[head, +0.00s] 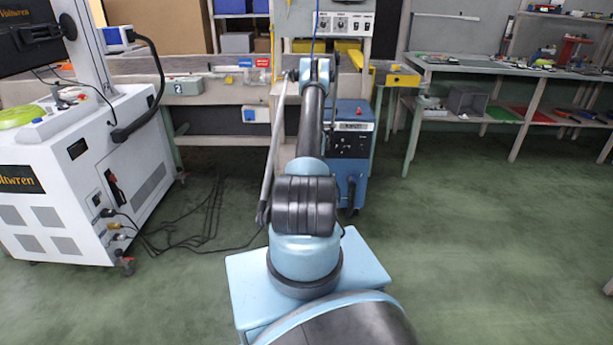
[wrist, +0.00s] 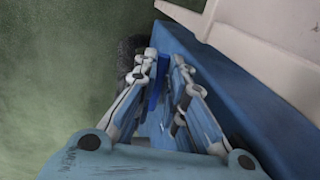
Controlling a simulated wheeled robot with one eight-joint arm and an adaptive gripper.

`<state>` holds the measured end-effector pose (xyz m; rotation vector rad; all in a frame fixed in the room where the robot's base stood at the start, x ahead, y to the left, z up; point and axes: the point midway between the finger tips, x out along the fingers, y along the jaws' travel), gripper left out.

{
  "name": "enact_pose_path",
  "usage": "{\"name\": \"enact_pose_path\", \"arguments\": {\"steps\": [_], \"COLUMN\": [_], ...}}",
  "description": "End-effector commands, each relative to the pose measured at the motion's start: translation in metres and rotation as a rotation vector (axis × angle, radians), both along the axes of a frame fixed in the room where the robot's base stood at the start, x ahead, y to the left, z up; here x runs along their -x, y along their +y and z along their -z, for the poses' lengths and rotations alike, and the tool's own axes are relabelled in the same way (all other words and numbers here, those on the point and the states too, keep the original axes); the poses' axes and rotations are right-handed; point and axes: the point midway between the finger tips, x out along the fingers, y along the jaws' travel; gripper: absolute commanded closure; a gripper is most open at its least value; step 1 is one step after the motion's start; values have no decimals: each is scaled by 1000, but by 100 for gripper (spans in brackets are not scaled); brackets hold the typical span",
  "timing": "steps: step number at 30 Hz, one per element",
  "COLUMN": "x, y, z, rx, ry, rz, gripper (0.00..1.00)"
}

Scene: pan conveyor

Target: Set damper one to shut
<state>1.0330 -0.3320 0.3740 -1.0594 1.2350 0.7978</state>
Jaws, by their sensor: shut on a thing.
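In the wrist view my gripper (wrist: 163,72) has its two fingers on either side of a narrow bright blue piece (wrist: 155,92) and is shut on it. The piece lies beside a larger blue body (wrist: 265,110). I cannot tell for sure whether this piece is the handle of damper one. No damper number or position mark can be read in the wrist view. In the head view my arm reaches forward to the grey-beige conveyor frame (head: 225,93), and my gripper is hidden behind the arm. A box marked 2 (head: 182,87) sits on the frame to the left.
A blue cabinet (head: 353,150) stands just right of my arm. A white machine (head: 75,175) stands left, with cables (head: 205,225) on the floor. A workbench (head: 500,65) is at right. The green floor (head: 480,240) at right is clear.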

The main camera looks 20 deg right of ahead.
Motion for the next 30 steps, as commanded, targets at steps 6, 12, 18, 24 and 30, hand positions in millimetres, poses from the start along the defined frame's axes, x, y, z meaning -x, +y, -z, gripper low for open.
{"name": "enact_pose_path", "arguments": {"steps": [6, 12, 18, 24, 30], "x": [7, 9, 10, 8, 7], "y": [-18, -20, -20, -20, -20], "z": [0, 0, 1, 0, 0], "rx": [3, 2, 2, 2, 1], "ry": [5, 7, 8, 6, 5], "rz": [43, 48, 49, 48, 46], "gripper": [100, 100, 86, 69, 69]}}
